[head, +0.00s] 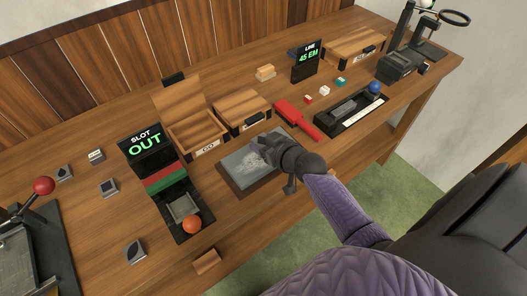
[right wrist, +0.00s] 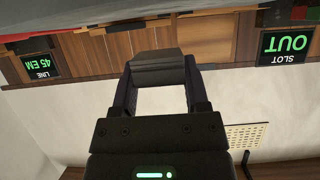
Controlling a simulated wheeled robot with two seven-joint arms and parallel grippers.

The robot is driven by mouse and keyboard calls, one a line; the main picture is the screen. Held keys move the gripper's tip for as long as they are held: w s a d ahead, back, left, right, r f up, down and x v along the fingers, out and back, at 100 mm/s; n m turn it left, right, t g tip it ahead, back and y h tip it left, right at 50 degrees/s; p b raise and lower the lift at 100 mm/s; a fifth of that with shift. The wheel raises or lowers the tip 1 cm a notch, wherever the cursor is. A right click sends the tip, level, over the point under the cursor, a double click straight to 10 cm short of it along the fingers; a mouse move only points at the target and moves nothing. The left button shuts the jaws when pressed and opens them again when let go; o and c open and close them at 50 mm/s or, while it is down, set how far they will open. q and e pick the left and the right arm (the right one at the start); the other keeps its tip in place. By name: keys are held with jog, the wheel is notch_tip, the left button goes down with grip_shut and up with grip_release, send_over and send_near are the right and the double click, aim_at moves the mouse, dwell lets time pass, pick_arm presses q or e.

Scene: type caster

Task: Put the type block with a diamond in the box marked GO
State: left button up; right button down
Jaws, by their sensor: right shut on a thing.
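The wooden box marked GO (head: 208,148) stands left of centre in the head view with its lid raised. My right gripper (head: 262,147) is over the grey slab in its wooden tray, to the right of and nearer than that box. In the right wrist view it is shut on a dark grey block (right wrist: 156,70) between its fingertips; no mark shows on the side I see. Several metal type blocks stand on the left of the table: (head: 64,172) is one type block, with others nearby. I cannot make out a diamond on any. My left gripper is out of view.
A SLOT OUT display (head: 145,140) stands left of the GO box, with an orange ball (head: 191,224) before it. A closed wooden box (head: 241,107) is just right of the GO box. A red tool (head: 298,120) lies farther right. A red-knobbed lever (head: 43,186) stands far left.

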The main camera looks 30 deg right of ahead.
jog(key=shift+f+b, duration=0.3)
jog(key=shift+f, duration=1.1)
jog(key=shift+f, duration=0.2)
jog(key=c, duration=0.5)
grip_release()
jog(key=shift+f+b, duration=0.1)
jog(key=shift+b, duration=0.2)
jog(key=shift+c, duration=0.2)
jog(key=o, duration=0.4)
jog(key=shift+o, duration=0.2)
